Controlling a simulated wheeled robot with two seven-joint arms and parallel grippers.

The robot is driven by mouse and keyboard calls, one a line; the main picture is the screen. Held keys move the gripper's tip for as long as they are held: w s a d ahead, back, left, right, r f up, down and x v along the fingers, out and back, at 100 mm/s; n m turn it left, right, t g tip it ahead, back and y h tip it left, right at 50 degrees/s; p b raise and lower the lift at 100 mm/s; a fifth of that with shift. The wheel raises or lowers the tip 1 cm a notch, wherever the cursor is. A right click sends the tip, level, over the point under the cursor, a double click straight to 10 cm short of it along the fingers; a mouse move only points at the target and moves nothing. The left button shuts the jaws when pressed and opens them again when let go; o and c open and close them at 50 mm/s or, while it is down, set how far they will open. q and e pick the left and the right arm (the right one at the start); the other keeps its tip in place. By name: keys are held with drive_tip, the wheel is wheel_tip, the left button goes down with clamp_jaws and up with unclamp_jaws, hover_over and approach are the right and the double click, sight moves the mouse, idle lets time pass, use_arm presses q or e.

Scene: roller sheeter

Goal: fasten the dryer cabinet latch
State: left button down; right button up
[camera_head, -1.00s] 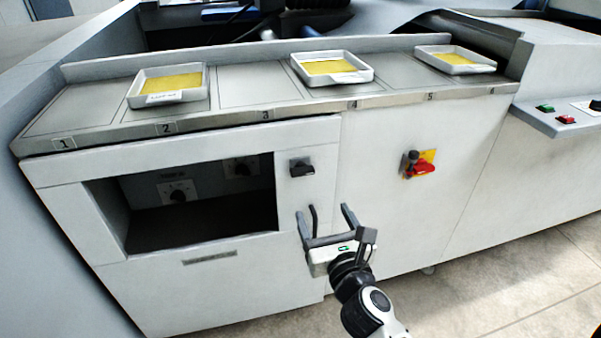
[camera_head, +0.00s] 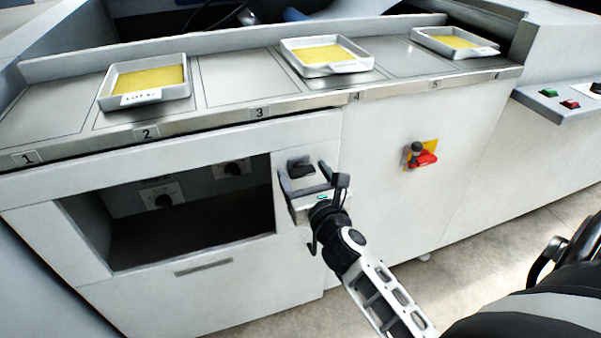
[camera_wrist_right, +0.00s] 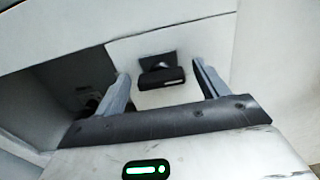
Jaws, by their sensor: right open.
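The dryer cabinet latch is a black handle (camera_head: 300,168) on a plate, on the light front to the right of the cabinet's dark window (camera_head: 190,228). In the right wrist view the latch (camera_wrist_right: 161,78) shows as a dark bar lying roughly level between the fingers. My right gripper (camera_head: 302,174) is open in front of the latch, with a finger on each side of it. In the wrist view my right gripper (camera_wrist_right: 160,70) holds nothing, and I cannot tell whether a finger touches the latch. My left gripper is out of view.
Several numbered spaces line the counter (camera_head: 230,85) above, with white trays of yellow sheet, including one at the left (camera_head: 101,100). A red and yellow switch (camera_head: 424,158) sits right of the latch. A control shelf (camera_head: 560,112) juts out at the far right.

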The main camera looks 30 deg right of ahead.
drive_tip(key=c, duration=1)
